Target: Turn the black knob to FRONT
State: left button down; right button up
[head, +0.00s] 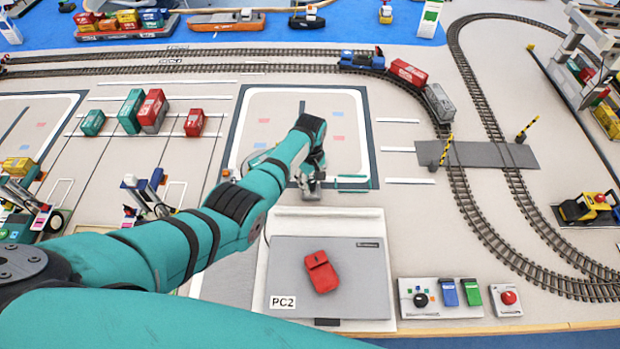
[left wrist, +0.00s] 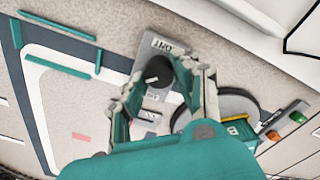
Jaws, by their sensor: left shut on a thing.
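The black knob (left wrist: 158,70) shows in the left wrist view, on a small grey plate (left wrist: 146,50) with a partly readable label ending in "ONT". My left gripper (left wrist: 162,84) has its fingers on either side of the knob and is shut on it. In the head view, my left gripper (head: 311,186) reaches down at the lower edge of the outlined bay, and its wrist hides the knob there. Which way the knob points cannot be told. My right gripper is not in view.
A grey laptop-like case (head: 350,268) with a red item (head: 321,272) on it lies in front. A control box (head: 433,310) with a dark knob and a red-button box (head: 507,299) stand right of it. Containers (head: 152,110) stand at left; rails (head: 464,190) curve at right.

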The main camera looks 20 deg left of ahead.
pick_arm(q)
jog(key=m, duration=0.6)
jog(key=shift+d+p, duration=0.1)
jog(key=shift+p, duration=0.3)
jog(key=m, duration=0.6)
jog(key=shift+m, duration=0.4)
jog(key=m, duration=1.2)
jog(key=shift+d+m, duration=0.1)
jog(key=shift+m, duration=0.3)
jog(key=c, duration=1)
grip_release()
jog(key=shift+r, duration=0.15)
